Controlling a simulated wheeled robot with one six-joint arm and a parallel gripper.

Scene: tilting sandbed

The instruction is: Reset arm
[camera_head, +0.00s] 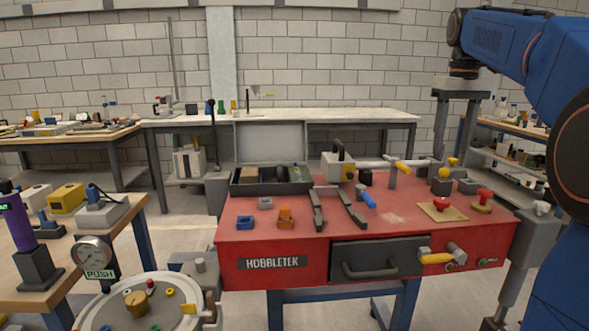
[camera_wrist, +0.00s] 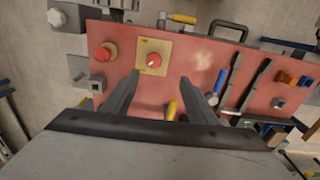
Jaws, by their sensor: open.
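My blue arm comes in from the right in the head view and bends over the right part of the red workbench (camera_head: 270,226). My gripper (camera_head: 452,150) points down above the bench's right rear, its two fingers spread wide. In the wrist view my gripper (camera_wrist: 158,72) shows both fingers apart with nothing between the tips. Beyond them lie a red button on a yellow plate (camera_wrist: 153,46), with a second red button (camera_wrist: 106,52) to the left. Any exact height above the bench cannot be told.
The bench carries a dark tray (camera_head: 258,189), black curved rails (camera_head: 318,212), a blue-handled tool (camera_head: 368,200), an orange block (camera_head: 286,218) and a drawer (camera_head: 375,258). A round white pan (camera_head: 105,315) and a wooden table (camera_head: 20,262) stand at left.

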